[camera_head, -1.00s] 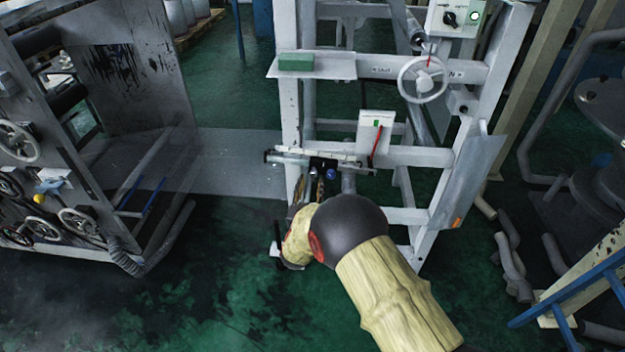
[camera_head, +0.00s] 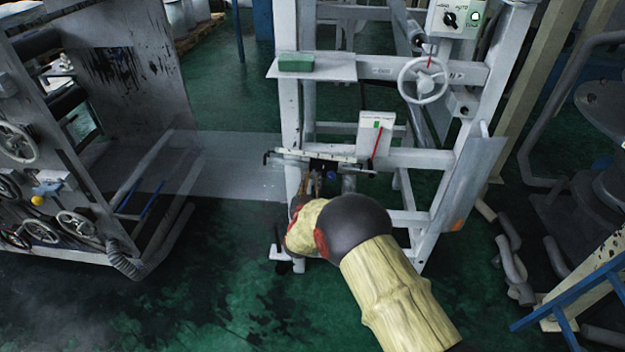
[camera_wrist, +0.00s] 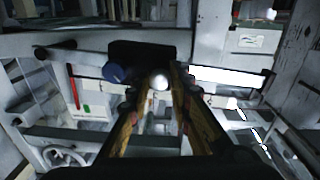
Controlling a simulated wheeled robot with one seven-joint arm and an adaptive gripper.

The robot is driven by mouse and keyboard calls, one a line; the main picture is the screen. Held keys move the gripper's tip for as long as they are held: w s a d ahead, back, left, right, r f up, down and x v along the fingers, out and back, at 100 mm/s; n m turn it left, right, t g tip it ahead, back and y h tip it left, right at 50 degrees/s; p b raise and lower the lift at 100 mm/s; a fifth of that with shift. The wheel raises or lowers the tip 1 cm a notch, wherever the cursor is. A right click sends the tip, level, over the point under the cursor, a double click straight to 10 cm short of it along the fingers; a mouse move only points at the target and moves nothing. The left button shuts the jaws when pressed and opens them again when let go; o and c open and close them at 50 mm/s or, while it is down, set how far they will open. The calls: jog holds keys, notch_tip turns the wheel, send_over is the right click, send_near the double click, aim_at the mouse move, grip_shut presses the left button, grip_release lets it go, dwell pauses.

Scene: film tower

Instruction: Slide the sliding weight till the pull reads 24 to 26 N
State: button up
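The sliding weight (camera_wrist: 150,58) is a dark block on the pale scale beam (camera_head: 290,153). In the wrist view it lies just beyond my fingertips. A pale round knob (camera_wrist: 160,82) shows between the fingers, and a blue knob (camera_wrist: 114,73) sits left of them. My gripper (camera_wrist: 160,78) has its fingers apart on both sides of the pale knob; I cannot tell whether they touch it. In the head view my gripper (camera_head: 315,182) is just below the beam, partly hidden by my wrist. The pull gauge (camera_head: 376,137) is a white plate with a green band and red pointer; its numbers are unreadable.
A handwheel (camera_head: 423,80) and a switch box (camera_head: 455,18) with a lit green lamp are on the frame above. A green block (camera_head: 296,61) lies on a shelf. A machine with handwheels (camera_head: 75,226) stands left. Green floor is open in front.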

grip_shut()
dwell(0.4)
jog(key=a, duration=0.6)
jog(key=shift+w+r, duration=0.15)
jog(key=shift+r, duration=0.25)
